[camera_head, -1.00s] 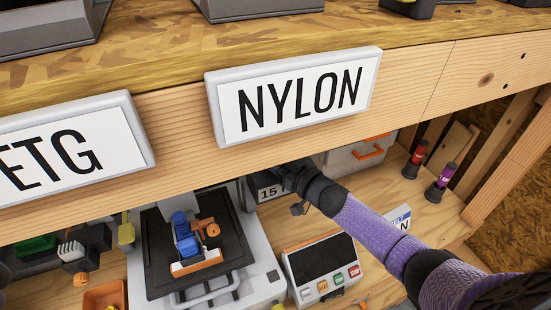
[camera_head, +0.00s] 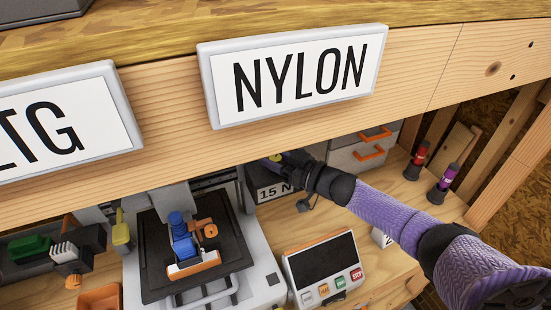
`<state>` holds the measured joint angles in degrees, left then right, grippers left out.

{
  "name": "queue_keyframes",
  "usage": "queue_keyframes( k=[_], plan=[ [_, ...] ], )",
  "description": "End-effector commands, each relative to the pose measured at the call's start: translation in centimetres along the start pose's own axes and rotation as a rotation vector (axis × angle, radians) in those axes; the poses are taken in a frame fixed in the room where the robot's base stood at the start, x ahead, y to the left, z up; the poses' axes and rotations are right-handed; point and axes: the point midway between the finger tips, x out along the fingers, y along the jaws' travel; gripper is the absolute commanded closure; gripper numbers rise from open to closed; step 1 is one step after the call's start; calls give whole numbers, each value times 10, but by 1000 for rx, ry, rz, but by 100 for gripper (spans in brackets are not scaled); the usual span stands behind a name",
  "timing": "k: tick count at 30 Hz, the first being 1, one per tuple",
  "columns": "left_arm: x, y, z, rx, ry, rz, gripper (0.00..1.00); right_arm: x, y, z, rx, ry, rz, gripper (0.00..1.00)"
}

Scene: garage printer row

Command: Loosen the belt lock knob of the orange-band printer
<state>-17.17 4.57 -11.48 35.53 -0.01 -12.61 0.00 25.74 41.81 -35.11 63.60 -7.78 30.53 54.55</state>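A printer (camera_head: 262,262) with a light frame and a black bed stands on the lower shelf. A blue and orange printed model (camera_head: 183,243) sits on its bed. The upper part of the printer is hidden by the shelf beam, and I cannot make out an orange band on it. My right gripper (camera_head: 287,166) reaches in from the right under the beam, beside a dark box marked "15 N" (camera_head: 270,192). A small yellow part shows at the gripper's tip; I cannot tell whether it is the knob. The fingers are mostly hidden. My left gripper is not in view.
The wooden beam with the NYLON sign (camera_head: 295,75) hangs close above my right arm. A control panel (camera_head: 323,268) with coloured buttons stands below the arm. Orange-handled drawers (camera_head: 352,157) and red and purple cylinders (camera_head: 444,184) are behind and to the right.

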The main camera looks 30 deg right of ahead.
Motion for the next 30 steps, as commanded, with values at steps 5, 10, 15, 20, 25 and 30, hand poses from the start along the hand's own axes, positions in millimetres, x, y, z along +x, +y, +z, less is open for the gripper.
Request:
queue_keyframes(
  k=[5,10,15,20,25,30],
  plan=[
    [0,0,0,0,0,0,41,0,0,0,0,1,0,21],
    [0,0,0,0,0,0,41,0,0,0,0,1,0,21],
    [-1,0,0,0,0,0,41,-6,0,0,0,0,1,21],
    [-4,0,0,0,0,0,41,-36,0,0,0,-3,0,21],
    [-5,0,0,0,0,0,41,-74,0,1,0,-4,0,21],
    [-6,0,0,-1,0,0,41,-95,0,0,-1,-1,0,21]
  ],
)
